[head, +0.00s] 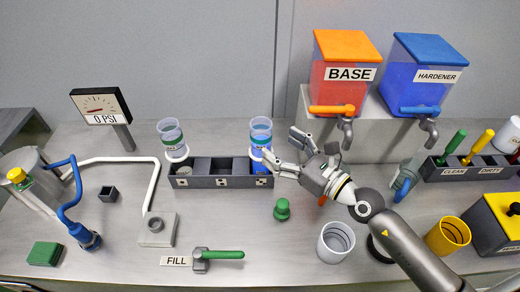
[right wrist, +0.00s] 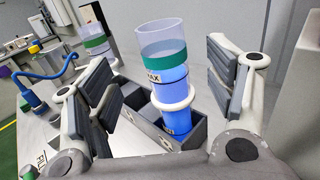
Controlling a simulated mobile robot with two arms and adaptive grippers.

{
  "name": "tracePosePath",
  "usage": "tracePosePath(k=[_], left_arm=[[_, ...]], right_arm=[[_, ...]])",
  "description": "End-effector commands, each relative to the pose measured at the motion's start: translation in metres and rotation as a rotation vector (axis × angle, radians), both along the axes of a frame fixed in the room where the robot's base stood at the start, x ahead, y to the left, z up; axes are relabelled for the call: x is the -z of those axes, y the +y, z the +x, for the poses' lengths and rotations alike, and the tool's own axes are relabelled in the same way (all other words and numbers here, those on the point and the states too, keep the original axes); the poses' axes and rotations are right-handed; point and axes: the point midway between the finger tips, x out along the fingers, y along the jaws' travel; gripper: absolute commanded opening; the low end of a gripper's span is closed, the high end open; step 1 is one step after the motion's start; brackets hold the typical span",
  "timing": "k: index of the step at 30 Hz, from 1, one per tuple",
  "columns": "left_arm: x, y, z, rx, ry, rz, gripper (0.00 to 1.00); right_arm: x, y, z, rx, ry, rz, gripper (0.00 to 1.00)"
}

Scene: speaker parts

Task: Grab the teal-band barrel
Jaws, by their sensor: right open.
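A clear barrel with a teal-green band and blue liquid (head: 261,132) stands upright in a white ring at the right end of a dark rack (head: 215,182). In the right wrist view the same barrel (right wrist: 163,57) stands between my open right gripper's fingers (right wrist: 165,85), with gaps showing on both sides. In the head view the right gripper (head: 283,152) reaches in from the right at the barrel. A second clear barrel with a green band (head: 171,134) stands in a ring at the rack's left end. My left gripper is out of view.
A green knob-like piece (head: 282,209) and a white cup (head: 336,242) stand in front of my right arm. BASE (head: 344,95) and HARDENER (head: 420,88) tanks stand behind it. A gauge (head: 101,105) and a green FILL lever (head: 220,255) are left and front.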

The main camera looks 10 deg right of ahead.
Motion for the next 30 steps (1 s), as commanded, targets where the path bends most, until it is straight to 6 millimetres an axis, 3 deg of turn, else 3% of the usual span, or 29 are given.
tracePosePath(k=[3, 6, 11, 19, 30], left_arm=[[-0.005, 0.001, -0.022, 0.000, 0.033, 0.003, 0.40], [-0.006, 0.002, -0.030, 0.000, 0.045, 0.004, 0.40], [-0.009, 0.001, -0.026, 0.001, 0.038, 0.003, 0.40], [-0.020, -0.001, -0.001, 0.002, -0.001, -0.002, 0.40], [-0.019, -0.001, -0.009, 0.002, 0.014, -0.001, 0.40]], right_arm=[[-0.002, 0.008, 0.014, 0.002, -0.001, 0.002, 0.76], [-0.001, 0.012, 0.019, 0.001, 0.000, 0.001, 0.76], [-0.002, 0.017, 0.028, 0.000, -0.001, 0.002, 0.76], [-0.003, 0.034, 0.059, 0.001, 0.000, 0.002, 0.76], [-0.001, 0.039, 0.066, 0.001, 0.001, 0.001, 0.74]])
